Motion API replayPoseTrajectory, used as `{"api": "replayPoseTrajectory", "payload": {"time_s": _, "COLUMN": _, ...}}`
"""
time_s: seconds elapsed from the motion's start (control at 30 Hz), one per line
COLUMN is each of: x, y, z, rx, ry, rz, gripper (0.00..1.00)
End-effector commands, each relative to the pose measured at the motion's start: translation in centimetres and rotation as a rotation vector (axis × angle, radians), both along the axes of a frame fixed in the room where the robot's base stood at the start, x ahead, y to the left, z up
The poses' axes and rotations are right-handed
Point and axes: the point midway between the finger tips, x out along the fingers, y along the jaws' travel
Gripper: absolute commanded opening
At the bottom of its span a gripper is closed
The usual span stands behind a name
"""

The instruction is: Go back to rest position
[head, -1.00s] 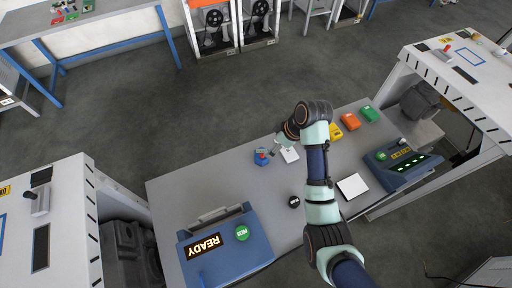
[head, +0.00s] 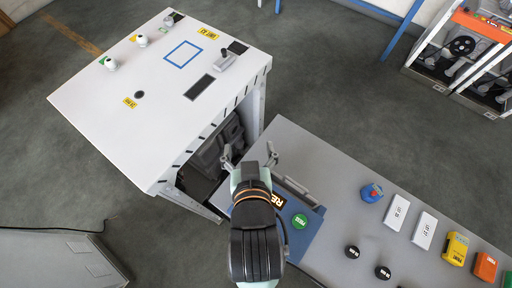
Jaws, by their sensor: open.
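My gripper (head: 249,155) is open in the head view, its fingers spread apart with nothing visible between them. It points up the picture, beside the near end of the white console and over the left end of the grey table. My dark arm link hides part of the blue dispenser (head: 309,236) behind it. The dispenser's lit sign is partly covered, and its green round button (head: 299,221) shows.
A white console (head: 150,85) stands upper left. On the grey table (head: 330,170) are a blue-and-red object (head: 371,193), white labelled blocks (head: 396,212), black discs (head: 352,252), a yellow block (head: 455,248) and an orange block (head: 485,266). Machines (head: 460,60) stand upper right.

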Motion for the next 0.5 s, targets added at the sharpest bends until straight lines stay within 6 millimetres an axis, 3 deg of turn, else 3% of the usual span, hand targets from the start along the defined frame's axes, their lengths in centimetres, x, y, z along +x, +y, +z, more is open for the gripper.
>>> {"api": "replayPoseTrajectory", "payload": {"time_s": 0.33, "x": -0.2, "y": 0.5, "z": 0.9, "rx": 0.008, "ry": -0.012, "rz": 0.004, "gripper": 0.83}}
{"api": "replayPoseTrajectory", "payload": {"time_s": 0.43, "x": -0.2, "y": 0.4, "z": 3.1, "rx": 0.008, "ry": -0.012, "rz": 0.004, "gripper": 0.83}}
{"api": "replayPoseTrajectory", "payload": {"time_s": 0.5, "x": -0.2, "y": 0.4, "z": 5.7, "rx": 0.008, "ry": -0.012, "rz": 0.003, "gripper": 0.83}}
